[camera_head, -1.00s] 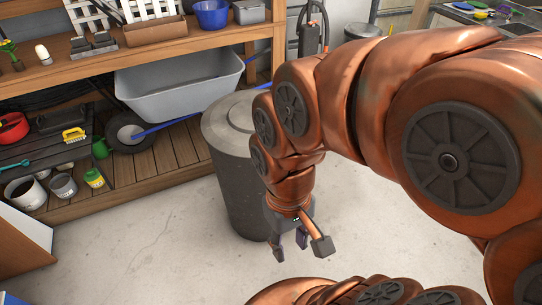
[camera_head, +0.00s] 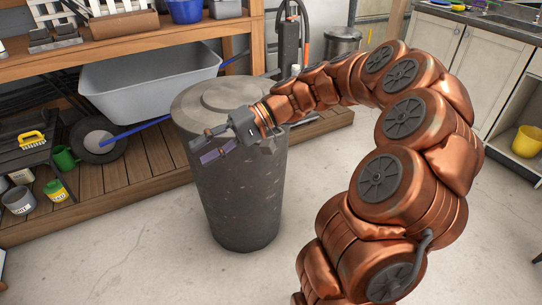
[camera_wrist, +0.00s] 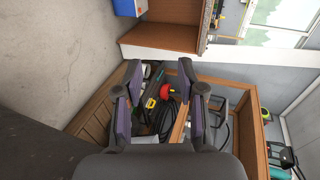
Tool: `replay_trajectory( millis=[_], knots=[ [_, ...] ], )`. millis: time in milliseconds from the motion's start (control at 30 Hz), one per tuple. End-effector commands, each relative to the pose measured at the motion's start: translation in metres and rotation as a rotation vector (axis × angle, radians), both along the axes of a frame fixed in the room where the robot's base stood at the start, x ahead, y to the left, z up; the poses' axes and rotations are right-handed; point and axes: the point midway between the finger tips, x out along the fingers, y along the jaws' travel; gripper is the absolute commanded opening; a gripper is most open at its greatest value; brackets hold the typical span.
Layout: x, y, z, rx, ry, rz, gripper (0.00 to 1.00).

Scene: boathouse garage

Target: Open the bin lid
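A dark grey round bin (camera_head: 240,200) stands upright on the concrete floor in the middle of the head view. Its flat round lid (camera_head: 203,98) lies on top, with a raised disc in its middle. My gripper (camera_head: 203,147) reaches across from the right, in front of the lid's near edge, and hides part of the rim. I cannot tell whether it touches the bin. In the wrist view my gripper (camera_wrist: 160,82) has its two fingers wide apart, with nothing between them. A dark surface at the lower left there may be the bin.
A wooden shelf unit holds a grey wheelbarrow (camera_head: 150,78) behind the bin. Paint cans (camera_head: 56,191) stand on its lower deck at left. A smaller metal can (camera_head: 343,40) stands farther back. Cabinets (camera_head: 460,55) are at right. Floor in front of the bin is clear.

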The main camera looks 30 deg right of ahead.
Motion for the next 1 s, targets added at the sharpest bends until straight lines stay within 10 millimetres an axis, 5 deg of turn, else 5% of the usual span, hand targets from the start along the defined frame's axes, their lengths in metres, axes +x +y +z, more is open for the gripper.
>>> replay_trajectory(
  millis=[33,233,400,533,733,1000],
  knots=[
    [0.015,-0.023,-0.026,0.055,-0.019,-0.054,0.39],
    [0.056,-0.127,-0.074,0.236,-0.141,-0.281,0.39],
    [0.064,-0.217,-0.117,0.330,-0.238,-0.467,0.39],
    [0.061,-0.265,-0.140,0.362,-0.292,-0.570,0.39],
    [0.058,-0.293,-0.153,0.378,-0.324,-0.633,0.39],
    [0.081,-0.272,-0.149,0.379,-0.325,-0.634,0.39]
  ],
)
